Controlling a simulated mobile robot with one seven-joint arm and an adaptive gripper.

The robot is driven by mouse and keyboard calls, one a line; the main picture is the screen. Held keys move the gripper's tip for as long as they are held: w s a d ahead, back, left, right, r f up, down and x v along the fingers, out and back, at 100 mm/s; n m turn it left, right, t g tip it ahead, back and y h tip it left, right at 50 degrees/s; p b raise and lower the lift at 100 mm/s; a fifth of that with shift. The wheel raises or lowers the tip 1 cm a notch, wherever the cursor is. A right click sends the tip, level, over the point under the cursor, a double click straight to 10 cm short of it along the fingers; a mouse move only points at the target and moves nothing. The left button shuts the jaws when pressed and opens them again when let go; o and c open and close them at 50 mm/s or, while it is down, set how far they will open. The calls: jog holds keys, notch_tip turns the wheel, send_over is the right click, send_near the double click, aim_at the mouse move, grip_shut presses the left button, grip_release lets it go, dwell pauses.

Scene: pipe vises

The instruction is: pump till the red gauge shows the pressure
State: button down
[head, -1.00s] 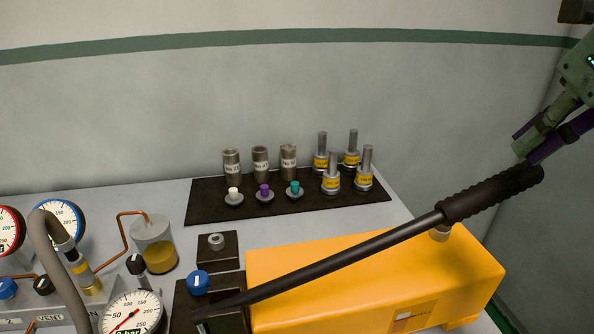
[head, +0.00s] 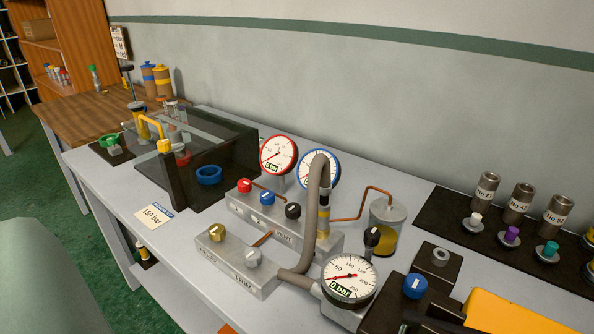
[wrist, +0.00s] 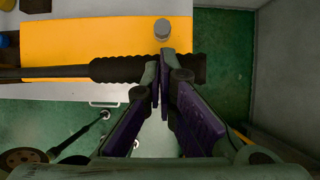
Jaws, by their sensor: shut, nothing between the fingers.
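The red-rimmed gauge (head: 278,155) stands at the back of a grey valve block in the head view; its display looks like 0 bar. The white-faced pump gauge (head: 348,280) reads 0 bar. A card (head: 155,215) lettered 150 bar lies on the bench at left. The orange pump (head: 515,312) is cut off at lower right; its body also shows in the wrist view (wrist: 75,35). The pump lever's black ribbed grip (wrist: 125,69) runs across the wrist view. My gripper (wrist: 160,78) is shut and empty, its purple fingers at the grip; I cannot tell whether they touch.
A blue-rimmed gauge (head: 320,168) stands beside the red one. Red, blue and black knobs line the valve block (head: 300,225). A grey hose (head: 315,215) arches over it. A dark clear-walled box (head: 215,150) stands at left. Fittings stand on a black mat (head: 450,205) at right.

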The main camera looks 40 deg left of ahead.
jog(key=shift+w+d+f+b, duration=0.1)
jog(key=shift+d+f+b, duration=0.1)
jog(key=shift+f+b, duration=0.35)
jog(key=shift+s+d+f+b, duration=0.1)
jog(key=shift+d+f+b, duration=0.15)
jog(key=shift+f, duration=0.65)
jog(key=shift+w+d+f+b, duration=0.15)
jog(key=shift+f+b, duration=0.3)
jog(key=shift+f, duration=0.25)
jog(key=shift+d+f+b, duration=0.25)
jog(key=shift+f+b, duration=0.55)
jog(key=shift+f, duration=0.35)
jog(key=shift+d+f+b, duration=0.25)
jog(key=shift+f+b, duration=0.55)
jog(key=shift+f, duration=0.45)
